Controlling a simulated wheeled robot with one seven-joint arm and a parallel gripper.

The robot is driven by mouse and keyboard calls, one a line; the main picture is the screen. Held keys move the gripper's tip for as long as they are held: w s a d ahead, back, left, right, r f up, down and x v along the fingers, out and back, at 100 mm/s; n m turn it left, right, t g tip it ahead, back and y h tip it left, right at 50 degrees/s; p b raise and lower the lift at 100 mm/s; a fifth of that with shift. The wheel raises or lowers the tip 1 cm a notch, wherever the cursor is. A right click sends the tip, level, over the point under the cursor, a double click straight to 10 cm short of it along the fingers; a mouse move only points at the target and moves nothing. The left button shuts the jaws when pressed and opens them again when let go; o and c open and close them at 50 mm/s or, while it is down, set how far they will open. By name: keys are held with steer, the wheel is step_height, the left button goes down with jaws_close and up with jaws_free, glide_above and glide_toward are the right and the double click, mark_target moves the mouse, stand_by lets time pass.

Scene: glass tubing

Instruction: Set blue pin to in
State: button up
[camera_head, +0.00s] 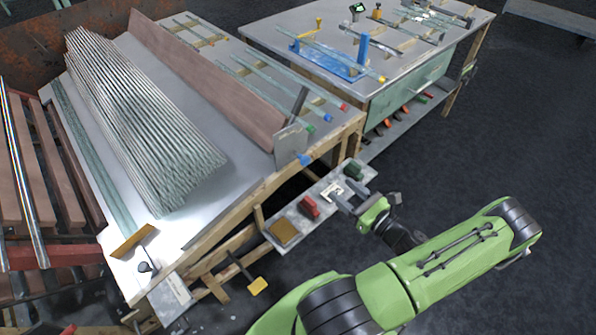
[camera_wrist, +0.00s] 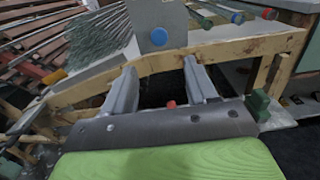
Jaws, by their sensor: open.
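The blue pin (camera_head: 304,159) shows as a round blue knob on an upright grey plate (camera_head: 291,144), at the near end of the left table. In the wrist view the blue pin (camera_wrist: 158,37) faces me on the grey plate (camera_wrist: 157,14). How deep the pin sits cannot be told. My gripper (camera_head: 343,196) is below and to the right of the pin, over the low shelf. In the wrist view my gripper (camera_wrist: 160,68) has its fingers apart with nothing between the tips. The pin is beyond and above the fingertips, untouched.
A wooden table edge (camera_wrist: 225,48) runs below the plate in the wrist view. The low grey shelf (camera_head: 320,220) holds a red block (camera_head: 309,207) and a green block (camera_head: 353,169). Glass tubes (camera_head: 150,120) lie piled on the left table. Open floor is at the right.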

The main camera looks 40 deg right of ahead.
mark_target(307, 162)
steer(key=w+b, duration=0.1)
steer(key=w, duration=0.9)
steer(key=w+b, duration=0.1)
steer(key=w, duration=0.4)
steer(key=shift+w+a+b, duration=0.15)
steer(key=shift+a+b, duration=0.1)
steer(key=shift+b, duration=0.05)
steer(key=shift+c, duration=0.3)
jaws_close()
